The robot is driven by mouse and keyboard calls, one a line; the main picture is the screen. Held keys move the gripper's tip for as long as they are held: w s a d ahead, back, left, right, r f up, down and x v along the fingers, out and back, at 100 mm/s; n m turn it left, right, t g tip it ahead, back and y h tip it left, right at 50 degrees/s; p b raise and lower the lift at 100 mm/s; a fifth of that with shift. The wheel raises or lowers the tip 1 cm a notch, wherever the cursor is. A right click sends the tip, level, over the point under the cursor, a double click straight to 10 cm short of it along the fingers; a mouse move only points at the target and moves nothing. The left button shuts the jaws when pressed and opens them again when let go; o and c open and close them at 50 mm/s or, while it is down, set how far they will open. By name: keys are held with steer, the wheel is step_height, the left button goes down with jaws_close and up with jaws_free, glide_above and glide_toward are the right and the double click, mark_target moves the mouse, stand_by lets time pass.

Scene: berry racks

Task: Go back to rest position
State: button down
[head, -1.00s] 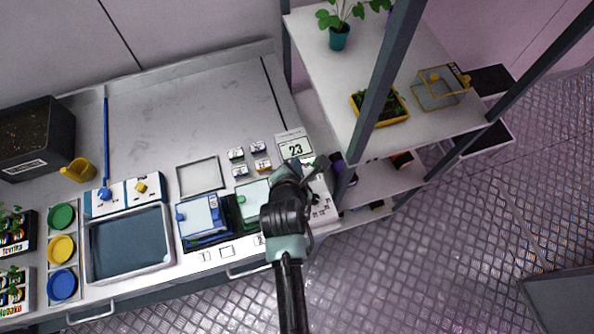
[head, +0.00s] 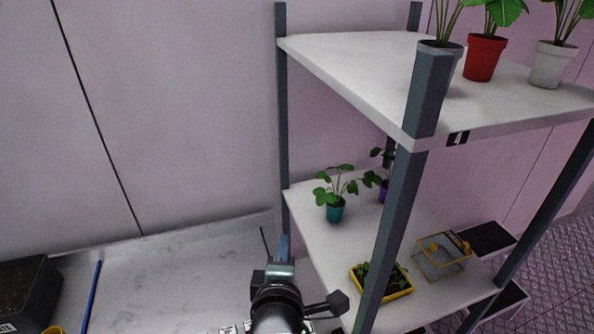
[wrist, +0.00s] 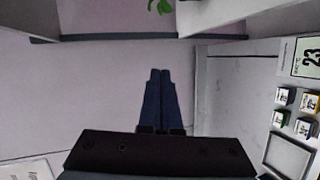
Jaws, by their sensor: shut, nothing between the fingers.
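My gripper (wrist: 160,75) shows in the wrist view with its two dark blue fingers pressed together and nothing between them. In the head view my gripper (head: 284,245) is at the bottom middle, raised in front of the counter's back right corner and just left of the shelf rack. My arm reaches up from the bottom edge. The fingers touch nothing that I can see.
The white counter (head: 175,275) lies left. In the wrist view, a "23" card (wrist: 306,57) and small labelled boxes (wrist: 310,100) sit at right.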

step_height(320, 180, up, 14)
steer(key=m+t+b, duration=0.2)
steer(key=m+t, duration=0.2)
steer(key=m, duration=0.1)
steer(key=s+d+r+m+t+b, duration=0.1)
steer(key=s+r+m+t, duration=0.3)
steer(key=r, duration=0.9)
steer(key=s+d+r+m+t+b, duration=0.1)
steer(key=s+r+m+t, duration=0.3)
steer(key=s+r+m, duration=0.4)
steer(key=s+r+b, duration=0.1)
steer(key=s+r, duration=0.2)
steer(key=r, duration=0.2)
steer(key=shift+s+d+t, duration=0.2)
steer(key=shift+s+t, duration=0.1)
steer(key=shift+t, duration=0.1)
steer(key=shift+f, duration=0.15)
